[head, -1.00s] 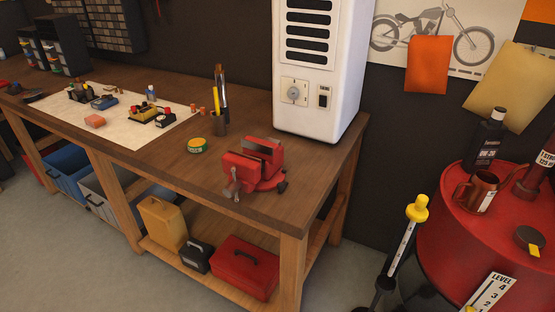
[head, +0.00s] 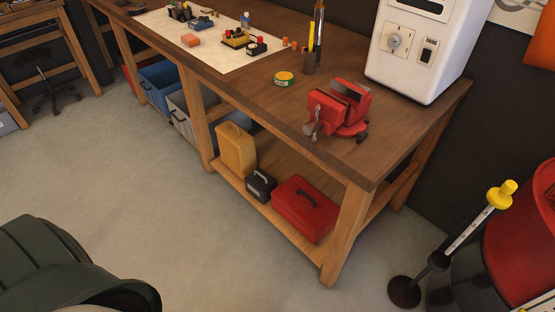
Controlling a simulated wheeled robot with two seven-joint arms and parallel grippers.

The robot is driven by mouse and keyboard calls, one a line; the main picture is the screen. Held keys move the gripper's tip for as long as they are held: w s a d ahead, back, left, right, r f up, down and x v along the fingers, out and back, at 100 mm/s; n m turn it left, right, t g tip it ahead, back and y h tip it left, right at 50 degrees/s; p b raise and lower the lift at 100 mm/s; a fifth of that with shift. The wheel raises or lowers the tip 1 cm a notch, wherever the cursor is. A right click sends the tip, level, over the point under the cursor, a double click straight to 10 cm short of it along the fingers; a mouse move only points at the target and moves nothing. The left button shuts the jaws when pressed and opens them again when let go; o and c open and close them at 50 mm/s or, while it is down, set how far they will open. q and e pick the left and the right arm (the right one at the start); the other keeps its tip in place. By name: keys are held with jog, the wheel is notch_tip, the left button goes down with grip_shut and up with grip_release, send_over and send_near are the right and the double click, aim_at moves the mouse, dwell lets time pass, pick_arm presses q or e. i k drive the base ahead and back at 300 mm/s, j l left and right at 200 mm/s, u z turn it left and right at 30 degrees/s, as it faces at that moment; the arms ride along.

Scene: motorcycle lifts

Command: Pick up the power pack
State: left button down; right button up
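A small black box with a grey handle (head: 261,186), which looks like the power pack, stands on the low shelf (head: 240,185) of the wooden workbench. It sits between a yellow canister (head: 236,150) on its left and a red toolbox (head: 303,208) on its right. Neither of my grippers shows in the head view.
The workbench (head: 350,160) overhangs the shelf, with a leg (head: 347,235) at its near right corner. A red vise (head: 338,108) is on top. A yellow-topped gauge stand (head: 455,245) is at right. The floor (head: 150,200) before the shelf is clear.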

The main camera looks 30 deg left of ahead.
aim_at(258, 183)
jog(key=j+z, duration=0.15)
jog(key=z, duration=0.25)
jog(key=j+z, duration=0.15)
jog(key=z, duration=0.25)
jog(key=j+z, duration=0.25)
jog(key=j, duration=0.25)
jog(key=k+j+z, duration=0.1)
jog(key=j+z, duration=0.15)
jog(key=j, duration=0.25)
jog(key=k+j+z, duration=0.1)
jog(key=j+z, duration=0.15)
jog(key=j, duration=0.25)
jog(key=k+j, duration=0.15)
jog(key=j, duration=0.25)
jog(key=k+j, duration=0.1)
jog(key=j, duration=0.3)
jog(key=k+j, duration=0.15)
jog(key=j, duration=0.25)
jog(key=k+j+z, duration=0.1)
jog(key=j, duration=0.3)
jog(key=k+j, duration=0.15)
jog(key=j, duration=0.25)
jog(key=k+j, duration=0.15)
jog(key=j, duration=0.25)
